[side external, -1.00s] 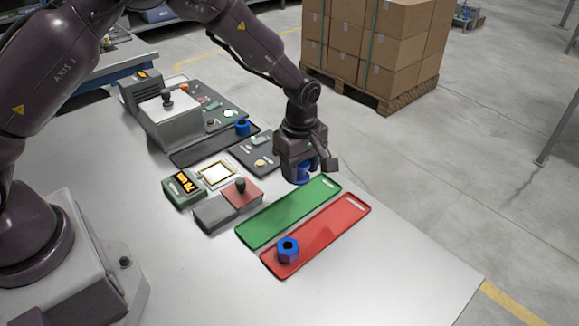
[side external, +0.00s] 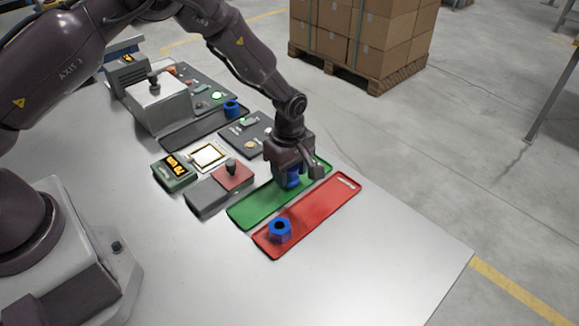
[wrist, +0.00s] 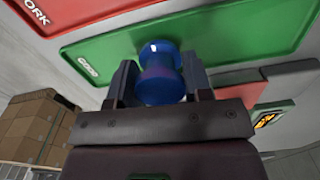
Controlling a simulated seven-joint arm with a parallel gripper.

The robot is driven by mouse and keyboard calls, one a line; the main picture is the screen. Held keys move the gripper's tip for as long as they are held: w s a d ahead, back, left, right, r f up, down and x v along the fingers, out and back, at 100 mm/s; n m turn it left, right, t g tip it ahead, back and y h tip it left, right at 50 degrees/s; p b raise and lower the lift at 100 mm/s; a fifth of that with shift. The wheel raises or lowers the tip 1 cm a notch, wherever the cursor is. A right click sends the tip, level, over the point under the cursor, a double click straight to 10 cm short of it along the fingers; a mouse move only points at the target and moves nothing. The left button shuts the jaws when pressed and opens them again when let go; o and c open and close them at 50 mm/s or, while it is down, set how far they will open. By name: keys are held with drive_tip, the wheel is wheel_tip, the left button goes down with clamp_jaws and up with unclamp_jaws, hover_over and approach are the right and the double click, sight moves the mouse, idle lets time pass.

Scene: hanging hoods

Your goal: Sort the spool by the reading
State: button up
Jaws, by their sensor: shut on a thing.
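My gripper (side external: 291,168) is shut on a blue spool (side external: 292,179), over the far half of the green tray (side external: 249,211). I cannot tell whether the spool touches the tray. In the wrist view the spool (wrist: 159,72) sits upright between the fingers, before the green tray (wrist: 100,50) marked "GOOD". The red tray (side external: 318,208) lies alongside, with a blue hex-ended spool (side external: 280,230) near its front end; its lettering partly shows in the wrist view (wrist: 30,12). A green meter (side external: 174,172) has an orange reading too small to read surely.
A grey and red block with a knob (side external: 219,189) and a framed white plate (side external: 208,156) stand left of the green tray. The table's front right is clear.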

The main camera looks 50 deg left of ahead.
drive_tip(key=shift+f, duration=0.55)
drive_tip(key=o, duration=1.1)
drive_tip(key=shift+r, duration=0.1)
wheel_tip(320, 180, up, 13)
drive_tip(key=s+a+r+m+t, duration=0.2)
drive_tip(key=s+r+m, duration=0.3)
drive_tip(key=s+r, duration=0.2)
drive_tip(key=s+a+r+m+t, duration=0.1)
drive_tip(key=s+a+r+m, duration=0.1)
drive_tip(key=s+r+m, duration=0.4)
drive_tip(key=s+a+r+m+t, duration=0.2)
drive_tip(key=s+r+m, duration=0.4)
drive_tip(key=s, duration=0.7)
drive_tip(key=shift+a+r+t, duration=0.3)
drive_tip(key=shift+a+r, duration=0.2)
drive_tip(key=shift+r, duration=0.3)
